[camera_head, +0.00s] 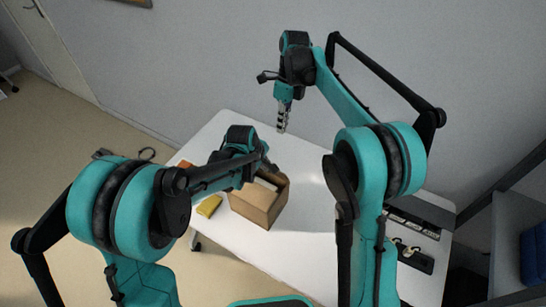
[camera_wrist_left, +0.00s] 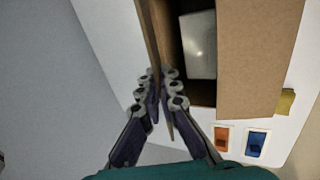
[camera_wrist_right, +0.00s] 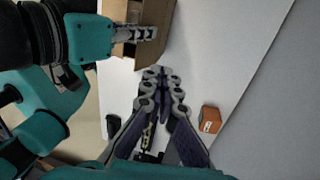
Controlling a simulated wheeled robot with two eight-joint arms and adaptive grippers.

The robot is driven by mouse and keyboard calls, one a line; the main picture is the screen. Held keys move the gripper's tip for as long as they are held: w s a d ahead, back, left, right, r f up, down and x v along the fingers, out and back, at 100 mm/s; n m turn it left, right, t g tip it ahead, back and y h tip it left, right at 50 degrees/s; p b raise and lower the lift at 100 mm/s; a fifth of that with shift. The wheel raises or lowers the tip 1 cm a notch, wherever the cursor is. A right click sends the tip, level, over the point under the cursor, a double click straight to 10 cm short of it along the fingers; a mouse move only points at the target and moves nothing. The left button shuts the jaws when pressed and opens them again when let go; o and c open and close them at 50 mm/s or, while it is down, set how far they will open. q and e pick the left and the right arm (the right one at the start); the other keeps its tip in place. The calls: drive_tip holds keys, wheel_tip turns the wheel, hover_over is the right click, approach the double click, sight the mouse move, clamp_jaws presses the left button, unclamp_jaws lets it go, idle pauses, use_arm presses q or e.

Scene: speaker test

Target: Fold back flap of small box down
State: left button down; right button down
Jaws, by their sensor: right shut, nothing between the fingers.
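The small brown cardboard box (camera_head: 256,205) stands on the white table. It also shows in the left wrist view (camera_wrist_left: 258,60), with a pale boxed item (camera_wrist_left: 198,45) inside. My left gripper (camera_head: 268,168) is at the box's far edge. In the left wrist view its fingertips (camera_wrist_left: 161,88) are close together, one on each side of a thin upright cardboard edge (camera_wrist_left: 155,35), which looks like the back flap. Whether they pinch it is unclear. My right gripper (camera_head: 282,129) is shut and empty above the table behind the box, and its fingertips (camera_wrist_right: 158,75) meet in the right wrist view.
A yellow item (camera_head: 209,206) lies left of the box. Orange (camera_wrist_left: 221,138) and blue (camera_wrist_left: 257,145) items lie nearby. A small orange-brown box (camera_wrist_right: 210,119) shows in the right wrist view. Black devices (camera_head: 412,256) lie at the table's right end. The table's middle is clear.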

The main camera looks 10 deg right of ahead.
drive_tip(key=shift+s+a+f, duration=0.55)
drive_tip(key=shift+s+f, duration=0.2)
drive_tip(key=shift+f, duration=0.95)
drive_tip(key=shift+s+a+f, duration=0.55)
drive_tip(key=shift+s+f, duration=0.15)
drive_tip(key=shift+f, duration=0.95)
drive_tip(key=shift+s+a+f, duration=0.55)
drive_tip(key=shift+s+f, duration=0.2)
drive_tip(key=shift+f, duration=0.95)
